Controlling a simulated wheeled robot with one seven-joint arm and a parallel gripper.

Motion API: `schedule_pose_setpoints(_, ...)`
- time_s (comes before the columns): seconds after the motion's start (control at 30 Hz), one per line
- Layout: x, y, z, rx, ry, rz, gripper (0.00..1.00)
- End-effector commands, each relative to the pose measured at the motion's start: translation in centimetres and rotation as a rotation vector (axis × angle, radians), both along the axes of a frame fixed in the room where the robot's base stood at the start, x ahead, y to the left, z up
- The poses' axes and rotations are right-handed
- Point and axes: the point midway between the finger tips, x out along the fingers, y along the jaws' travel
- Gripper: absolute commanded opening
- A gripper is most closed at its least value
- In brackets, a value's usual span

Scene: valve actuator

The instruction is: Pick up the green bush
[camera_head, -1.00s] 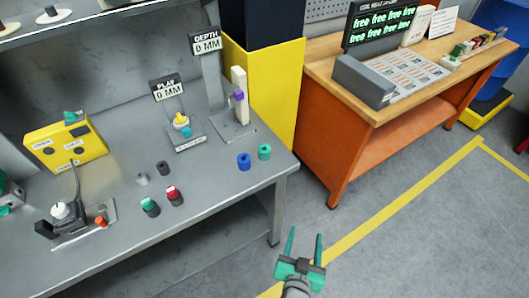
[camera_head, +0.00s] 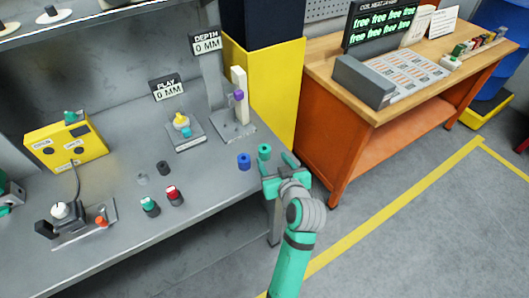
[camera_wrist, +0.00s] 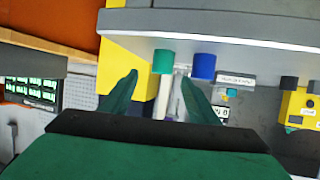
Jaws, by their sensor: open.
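The green bush (camera_head: 264,151) is a short teal cylinder standing near the right front corner of the grey workbench. A blue bush (camera_head: 244,161) stands close to its left. My gripper (camera_head: 277,163) is at the bench's right edge, just right of and nearer than the green bush. In the wrist view, my gripper (camera_wrist: 159,77) has its two fingers apart with nothing held. The green bush (camera_wrist: 163,62) shows between the fingertips there, and the blue bush (camera_wrist: 203,66) is just outside the right finger. I cannot tell the remaining gap in depth.
The grey workbench (camera_head: 215,187) also holds a red-topped part (camera_head: 173,195), a teal-topped part (camera_head: 150,206), the PLAY gauge (camera_head: 186,128) and the DEPTH gauge (camera_head: 239,98). A yellow cabinet (camera_head: 265,95) stands behind. The floor to the right is clear.

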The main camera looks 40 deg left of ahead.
Motion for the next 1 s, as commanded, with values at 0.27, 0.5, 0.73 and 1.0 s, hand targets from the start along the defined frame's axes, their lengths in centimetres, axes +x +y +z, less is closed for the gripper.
schedule_pose_setpoints(0.27, 1.8, 2.5, -1.3, 0.0, 0.0, 0.0, 0.55)
schedule_pose_setpoints(0.5, 2.7, 4.1, -2.2, 0.0, 0.0, 0.001, 0.55)
schedule_pose_setpoints(0.73, 4.2, 6.3, -3.3, 0.001, 0.0, 0.0, 0.55)
schedule_pose_setpoints(1.0, 4.5, 6.6, -3.6, 0.001, 0.0, -0.002, 0.55)
